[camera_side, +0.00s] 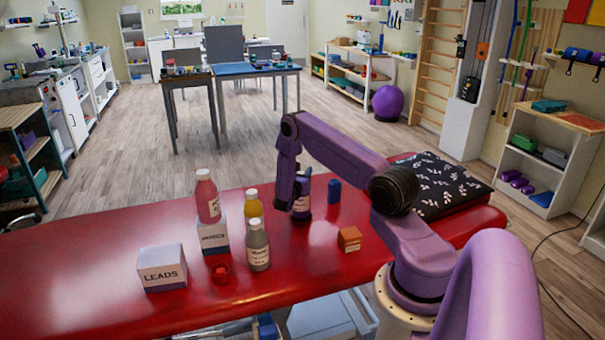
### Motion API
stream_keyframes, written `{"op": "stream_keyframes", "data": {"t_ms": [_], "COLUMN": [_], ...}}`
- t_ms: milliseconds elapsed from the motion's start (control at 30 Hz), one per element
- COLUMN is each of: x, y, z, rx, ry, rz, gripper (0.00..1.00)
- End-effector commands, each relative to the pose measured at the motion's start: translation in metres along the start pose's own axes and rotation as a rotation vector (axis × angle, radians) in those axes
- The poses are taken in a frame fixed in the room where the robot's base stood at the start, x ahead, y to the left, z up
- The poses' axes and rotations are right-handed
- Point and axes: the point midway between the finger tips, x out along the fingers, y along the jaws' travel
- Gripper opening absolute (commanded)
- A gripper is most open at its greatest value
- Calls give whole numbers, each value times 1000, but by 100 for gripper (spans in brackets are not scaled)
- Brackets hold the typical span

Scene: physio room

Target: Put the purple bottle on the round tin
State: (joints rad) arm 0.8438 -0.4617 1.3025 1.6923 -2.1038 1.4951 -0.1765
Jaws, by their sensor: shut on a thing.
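The purple bottle (301,207) has a pale label and is upright at the far side of the red table, under my arm's end. My gripper (302,188) points down and is shut on it; my arm's dark purple end hides its top. I cannot tell whether its base touches the table. A small, low, round red object (221,273) lies near the front, left of the grey bottle; it may be the round tin, but I cannot tell surely. Nothing stands on it.
A pink bottle (208,200) stands on a white-and-blue box (213,238). Yellow (253,207) and grey (258,247) bottles stand close by. A LEADS box (162,268), orange box (349,239) and blue block (334,191) are on the red table (110,235). A patterned cushion (440,185) lies right.

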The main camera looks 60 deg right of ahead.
Motion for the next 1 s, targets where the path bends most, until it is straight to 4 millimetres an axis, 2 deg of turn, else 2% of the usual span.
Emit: {"op": "stream_keyframes", "data": {"t_ms": [233, 267, 333, 733, 867, 1000], "x": [0, 0, 0, -2, -19, -48], "y": [0, 0, 0, 1, 1, 2], "z": [-1, -3, -2, 1, 0, 0], "rx": [1, -1, 0, 0, -1, -3], "ry": [-3, 0, 0, 0, 1, 1], "rz": [0, 0, 0, 1, 3, 5], "gripper": [0, 38, 60, 60, 60, 60]}}
